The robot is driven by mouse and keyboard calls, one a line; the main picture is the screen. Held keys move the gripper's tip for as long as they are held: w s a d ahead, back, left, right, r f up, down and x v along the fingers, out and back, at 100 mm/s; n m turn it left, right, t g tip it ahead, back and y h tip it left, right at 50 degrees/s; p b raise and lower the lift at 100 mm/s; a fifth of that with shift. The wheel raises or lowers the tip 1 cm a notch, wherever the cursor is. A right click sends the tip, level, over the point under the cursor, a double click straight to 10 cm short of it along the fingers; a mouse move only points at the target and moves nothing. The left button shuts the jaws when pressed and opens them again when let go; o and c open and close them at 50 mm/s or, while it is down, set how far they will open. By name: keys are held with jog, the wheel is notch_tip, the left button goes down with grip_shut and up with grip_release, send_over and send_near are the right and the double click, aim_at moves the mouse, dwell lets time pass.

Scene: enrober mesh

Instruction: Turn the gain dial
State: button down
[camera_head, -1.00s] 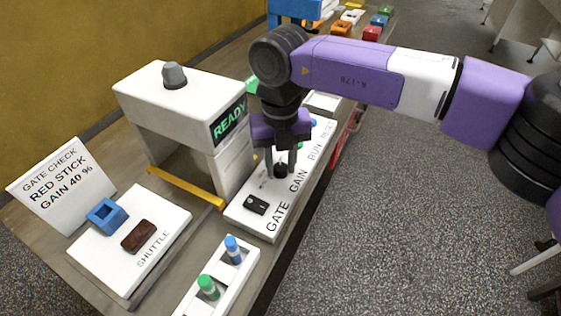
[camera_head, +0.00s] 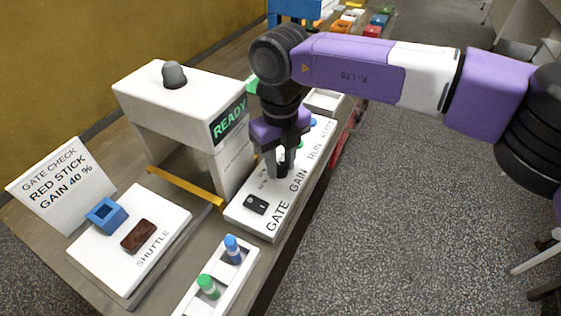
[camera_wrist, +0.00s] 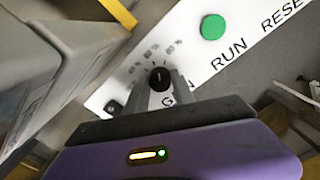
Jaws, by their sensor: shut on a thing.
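The gain dial (camera_wrist: 160,78) is a small black knob with a pale pointer mark, on the white control panel (camera_head: 250,222) by the word GAIN. Scale marks lie around it in the wrist view, too blurred to read. My gripper (camera_wrist: 161,88) points down at the dial with its fingers on either side of it, shut on it. In the head view my gripper (camera_head: 277,172) hides most of the dial. The sign (camera_head: 62,185) reads GATE CHECK, RED STICK, GAIN 40 %.
A black gate switch (camera_head: 256,205) sits on the panel near the dial. A green RUN button (camera_wrist: 213,27) is on the other side. The machine housing (camera_head: 185,105) with a READY display stands close to the left of my gripper. A yellow bar (camera_head: 185,188) lies at its opening.

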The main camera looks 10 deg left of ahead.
aim_at(280, 166)
jog(key=shift+n, duration=1.6)
jog(key=c, duration=1.1)
grip_release()
jog(key=shift+o, duration=0.2)
notch_tip(280, 166, up, 8)
jog(key=shift+f, duration=0.1)
